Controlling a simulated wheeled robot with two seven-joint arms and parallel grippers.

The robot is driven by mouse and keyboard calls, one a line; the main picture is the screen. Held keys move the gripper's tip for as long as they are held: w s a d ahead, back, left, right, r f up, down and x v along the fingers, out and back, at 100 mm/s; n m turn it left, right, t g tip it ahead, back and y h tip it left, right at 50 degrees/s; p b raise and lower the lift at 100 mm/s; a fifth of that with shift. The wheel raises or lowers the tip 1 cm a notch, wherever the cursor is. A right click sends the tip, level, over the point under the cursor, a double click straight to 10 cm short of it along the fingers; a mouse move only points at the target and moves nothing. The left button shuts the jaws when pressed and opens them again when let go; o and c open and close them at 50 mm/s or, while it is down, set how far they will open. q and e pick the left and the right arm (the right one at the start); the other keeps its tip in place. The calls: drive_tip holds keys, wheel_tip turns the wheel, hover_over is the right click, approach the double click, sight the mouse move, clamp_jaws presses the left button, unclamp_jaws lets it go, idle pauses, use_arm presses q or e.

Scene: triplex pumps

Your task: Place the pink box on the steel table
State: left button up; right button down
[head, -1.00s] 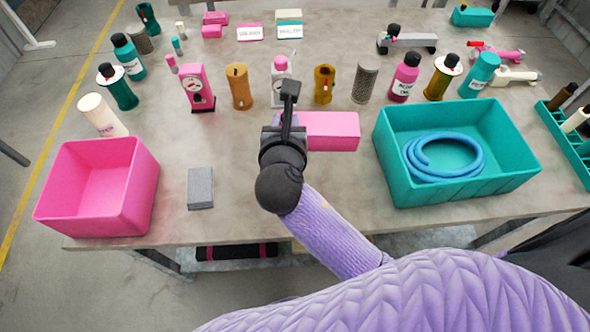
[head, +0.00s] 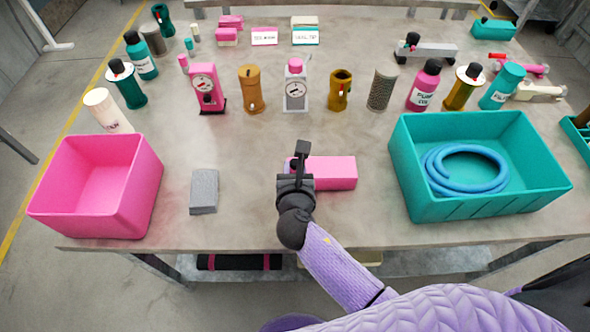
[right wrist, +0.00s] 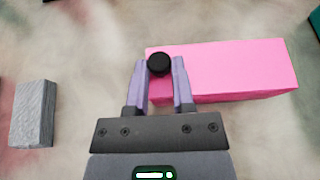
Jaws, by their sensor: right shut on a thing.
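The pink box (head: 334,172) is a long block near the front middle of the steel table (head: 262,215). It also shows in the right wrist view (right wrist: 232,70). My right gripper (head: 299,168) is at the box's left end. In the right wrist view, its fingers (right wrist: 159,68) are shut around a round black knob (right wrist: 158,63) at that end. The knob seems to be part of the box, and the fingers hide some of that end. I cannot tell whether the box touches the table. My left gripper is not in view.
A grey block (head: 204,191) lies left of the box. A pink bin (head: 130,195) stands at the left, and a teal bin (head: 500,207) with a blue hose (head: 432,170) at the right. Bottles and gauges line the back.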

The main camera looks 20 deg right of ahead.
drive_tip(key=c, duration=0.9)
unclamp_jaws()
drive_tip(key=o, duration=0.4)
drive_tip(key=shift+s+r, duration=0.1)
drive_tip(key=shift+r, duration=0.15)
drive_tip(key=p+v, duration=0.6)
drive_tip(key=v, duration=0.5)
drive_tip(key=shift+s+a, duration=0.15)
drive_tip(key=shift+s, duration=0.25)
